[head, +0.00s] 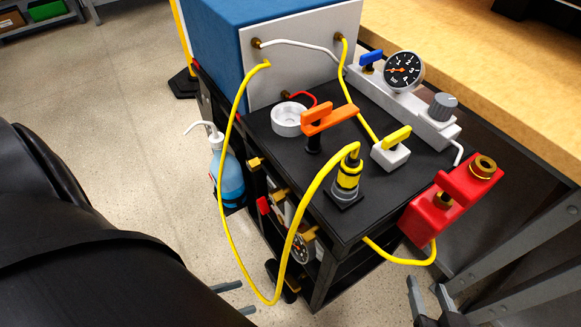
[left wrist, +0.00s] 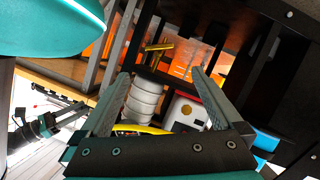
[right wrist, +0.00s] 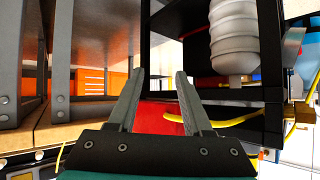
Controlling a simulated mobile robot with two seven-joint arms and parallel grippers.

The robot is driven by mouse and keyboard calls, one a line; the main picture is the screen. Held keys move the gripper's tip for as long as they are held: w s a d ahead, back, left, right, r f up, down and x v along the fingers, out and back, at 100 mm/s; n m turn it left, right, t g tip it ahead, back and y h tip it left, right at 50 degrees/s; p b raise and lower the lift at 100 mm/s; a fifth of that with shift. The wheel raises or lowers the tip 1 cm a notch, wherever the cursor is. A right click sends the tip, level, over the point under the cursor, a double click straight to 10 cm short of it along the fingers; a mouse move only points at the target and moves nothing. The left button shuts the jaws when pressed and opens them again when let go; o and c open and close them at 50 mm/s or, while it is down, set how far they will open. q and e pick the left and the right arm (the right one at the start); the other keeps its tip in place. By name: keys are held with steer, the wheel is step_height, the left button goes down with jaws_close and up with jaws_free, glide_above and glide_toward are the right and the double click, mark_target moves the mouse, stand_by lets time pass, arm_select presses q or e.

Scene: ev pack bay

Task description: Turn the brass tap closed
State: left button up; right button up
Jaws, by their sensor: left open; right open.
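Small brass-coloured fittings show on the cart's near side in the head view: one by the upper edge (head: 255,163) and one above a small gauge (head: 307,232). I cannot tell for sure which is the brass tap, nor how its handle is set. In the left wrist view a brass-coloured bar (left wrist: 158,47) shows beyond the fingers, small and partly hidden. My left gripper (head: 236,298) is open and empty, low beside the cart's near side, apart from the fittings. My right gripper (head: 430,298) is open and empty, below the red block at the lower right.
A black cart (head: 335,222) carries an orange-handled valve (head: 330,117), a large gauge (head: 403,71) and a yellow-ringed connector (head: 348,178). A yellow hose (head: 222,170) loops down the near side. A blue bottle (head: 229,180) hangs at left. A red block (head: 425,215) juts out right.

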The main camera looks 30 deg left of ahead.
mark_target(288, 283)
arm_select(q)
steer(key=b+x, duration=0.2)
steer(key=x, duration=1.1)
steer(key=shift+s+d+b, duration=0.1)
steer(key=shift+b, duration=0.2)
steer(key=shift+b+x, duration=0.3)
steer(key=shift+x, duration=0.85)
arm_select(e)
steer(key=shift+s+a+r+m+t+y, duration=0.15)
steer(key=shift+a+r+t+y, duration=0.45)
steer(key=shift+t, duration=0.35)
steer(key=shift+s+a+r+m+t+y, duration=0.1)
steer(key=shift+a+r+t+y, duration=0.25)
steer(key=shift+a+t, duration=0.5)
steer(key=shift+s+a+r+m+t+y, duration=0.15)
steer(key=shift+a+r+t+y, duration=0.2)
steer(key=shift+a+r+t, duration=0.45)
steer(key=shift+d+f, duration=0.2)
steer(key=shift+d, duration=0.05)
